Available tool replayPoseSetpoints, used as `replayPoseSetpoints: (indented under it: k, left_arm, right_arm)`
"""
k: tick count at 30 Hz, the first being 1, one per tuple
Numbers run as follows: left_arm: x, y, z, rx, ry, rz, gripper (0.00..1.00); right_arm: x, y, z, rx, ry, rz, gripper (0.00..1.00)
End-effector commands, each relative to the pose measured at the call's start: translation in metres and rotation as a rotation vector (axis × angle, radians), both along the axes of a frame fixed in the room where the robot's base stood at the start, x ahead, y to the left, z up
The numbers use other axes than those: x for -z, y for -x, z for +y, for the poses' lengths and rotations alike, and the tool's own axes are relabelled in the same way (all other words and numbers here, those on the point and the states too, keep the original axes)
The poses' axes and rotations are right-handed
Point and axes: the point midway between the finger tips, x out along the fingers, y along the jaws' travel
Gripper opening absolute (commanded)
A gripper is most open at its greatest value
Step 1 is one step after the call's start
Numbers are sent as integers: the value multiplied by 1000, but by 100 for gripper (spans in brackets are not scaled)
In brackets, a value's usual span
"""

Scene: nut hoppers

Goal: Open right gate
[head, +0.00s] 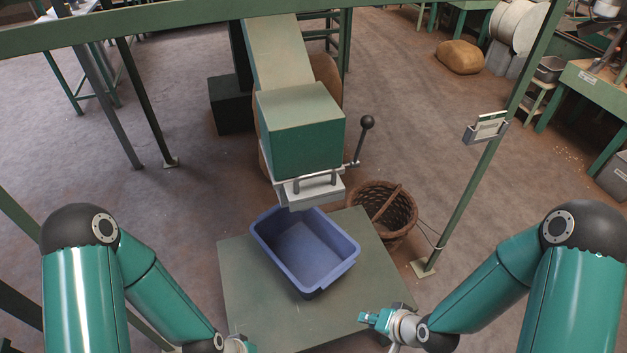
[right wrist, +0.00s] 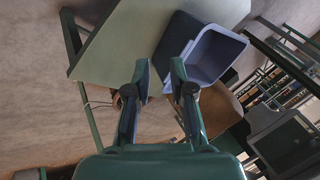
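A green hopper box (head: 300,135) hangs at the lower end of a pale chute (head: 280,55) in the head view. Under it is a pale metal gate outlet (head: 316,193). A lever with a black ball knob (head: 367,122) stands up at its right side. A blue bin (head: 305,250) sits below the outlet; it also shows in the right wrist view (right wrist: 218,48). My right gripper (head: 368,318) is low and to the right of the bin, well apart from the lever. In the right wrist view its fingers (right wrist: 159,68) are apart and empty. My left gripper (head: 240,345) is mostly cut off at the bottom edge.
The bin stands on a grey-green table (head: 265,320). A wicker basket (head: 385,208) is on the floor behind it. A green post (head: 480,175) with a small card holder (head: 487,128) stands to the right. The space between post and lever is clear.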

Motion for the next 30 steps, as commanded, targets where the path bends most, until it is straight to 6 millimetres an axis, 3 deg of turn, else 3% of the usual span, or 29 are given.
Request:
replayPoseSetpoints:
  k: [1,3,6,9,12,15,22,30]
  left_arm:
    - [21,0,0,0,0,0,71]
    - [35,0,0,0,0,1,71]
    - [55,0,0,0,0,0,71]
    - [70,0,0,0,0,0,71]
    - [81,0,0,0,0,0,71]
    - [86,0,0,0,0,0,71]
    - [83,0,0,0,0,0,71]
    - [74,0,0,0,0,0,71]
  right_arm:
    - [-10,-29,-2,68,-57,-112,23]
    - [-43,-62,-1,156,-180,-260,23]
    - [-102,-93,5,236,-410,-440,23]
    - [-161,-100,12,253,-657,-559,23]
    - [-207,-93,19,227,-863,-612,23]
    - [-236,-84,23,196,-997,-625,23]
    - [-256,-88,36,170,-1073,-620,23]
    - [-266,-125,68,171,-1071,-619,23]
